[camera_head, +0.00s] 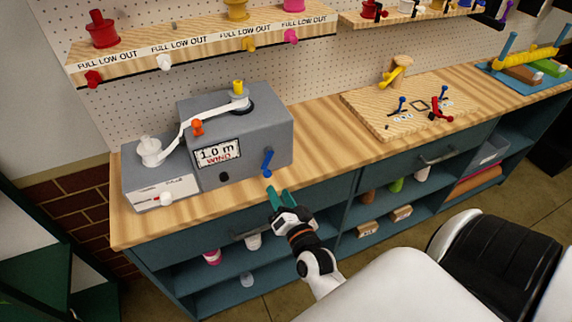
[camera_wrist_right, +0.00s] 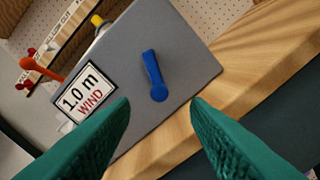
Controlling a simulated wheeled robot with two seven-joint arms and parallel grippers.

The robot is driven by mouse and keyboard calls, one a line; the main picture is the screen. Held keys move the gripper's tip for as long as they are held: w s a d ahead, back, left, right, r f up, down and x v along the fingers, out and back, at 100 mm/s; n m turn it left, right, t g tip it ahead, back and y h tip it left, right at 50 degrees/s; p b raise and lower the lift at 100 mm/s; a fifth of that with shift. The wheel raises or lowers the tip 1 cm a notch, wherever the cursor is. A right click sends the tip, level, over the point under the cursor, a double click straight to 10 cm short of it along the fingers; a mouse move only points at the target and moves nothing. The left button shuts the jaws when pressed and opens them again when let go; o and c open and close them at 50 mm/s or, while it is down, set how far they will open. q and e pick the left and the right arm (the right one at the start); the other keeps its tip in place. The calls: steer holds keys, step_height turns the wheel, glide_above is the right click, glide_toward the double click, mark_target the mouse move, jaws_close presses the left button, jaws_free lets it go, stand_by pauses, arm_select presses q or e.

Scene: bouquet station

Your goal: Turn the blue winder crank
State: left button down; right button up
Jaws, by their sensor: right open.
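The blue winder crank (camera_head: 267,162) is on the front face of the grey winder box (camera_head: 240,115), near its right end. In the right wrist view the crank (camera_wrist_right: 154,76) shows as a blue arm with a round knob at its lower end. My right gripper (camera_head: 276,191) has green fingers and is open and empty, just in front of and below the crank. In the right wrist view its fingers (camera_wrist_right: 160,105) stand apart, with the crank ahead between them and not touched. My left gripper is not in view.
A sign reading "1.0 m WIND" (camera_head: 217,152) and an orange-red lever (camera_head: 197,127) are on the box's left part. A smaller grey unit with a white spool (camera_head: 150,150) stands left. A wooden board (camera_head: 405,110) with small tools lies right. Bare worktop (camera_head: 312,130) lies between.

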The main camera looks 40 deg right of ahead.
steer(key=v, duration=0.3)
steer(key=shift+s, duration=0.3)
steer(key=s+a+f+n+g+y, duration=0.2)
steer(key=s+a+f+n+g, duration=0.15)
steer(key=f, duration=0.75)
steer(key=s+a+f+n+g+y+b, duration=0.1)
steer(key=s+a+f+n+g, duration=0.2)
steer(key=f, duration=0.9)
steer(key=s+a+f+n+g+y, duration=0.25)
steer(key=s+f, duration=0.25)
steer(key=f, duration=0.6)
steer(key=s+d+f+n+g, duration=0.1)
steer(key=s+f+g, duration=0.1)
steer(key=s+f, duration=0.2)
steer(key=s+d+f+n+g, duration=0.2)
steer(key=s+f+g, duration=0.1)
steer(key=s, duration=0.7)
steer(key=s+d+f+n+g+h, duration=0.1)
steer(key=s+f+n+g, duration=0.1)
steer(key=s+f, duration=0.4)
steer(key=shift+s+d, duration=0.3)
steer(key=shift+s, duration=0.5)
